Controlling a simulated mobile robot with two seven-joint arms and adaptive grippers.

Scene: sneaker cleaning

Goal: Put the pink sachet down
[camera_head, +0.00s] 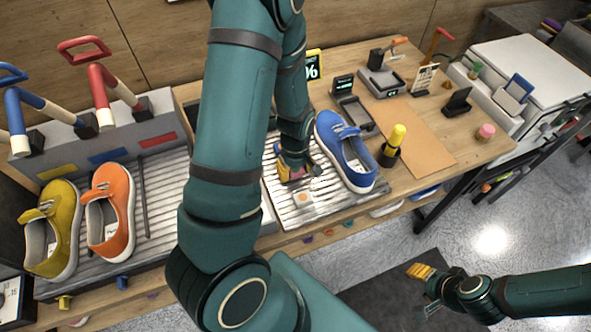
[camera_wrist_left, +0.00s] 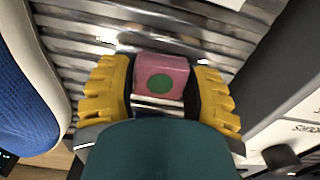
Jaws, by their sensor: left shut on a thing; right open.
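The pink sachet (camera_wrist_left: 162,72) has a green round mark and sits between the yellow fingers of my left gripper (camera_wrist_left: 158,85), which is shut on it. Ribbed metal slats lie beneath it in the left wrist view; whether it touches them I cannot tell. In the head view my left gripper (camera_head: 288,168) is low over the ribbed tray (camera_head: 330,204), left of the blue sneaker (camera_head: 352,172), and mostly hides the sachet. My right gripper (camera_head: 424,283) is open and empty, off the table's front edge at lower right.
A small pale square with an orange mark (camera_head: 302,198) lies on the tray in front of my left gripper. A yellow-topped bottle (camera_head: 393,146) stands right of the blue sneaker. Yellow (camera_head: 50,230) and orange (camera_head: 108,212) sneakers sit on the left rack. A tan mat (camera_head: 415,140) is clear.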

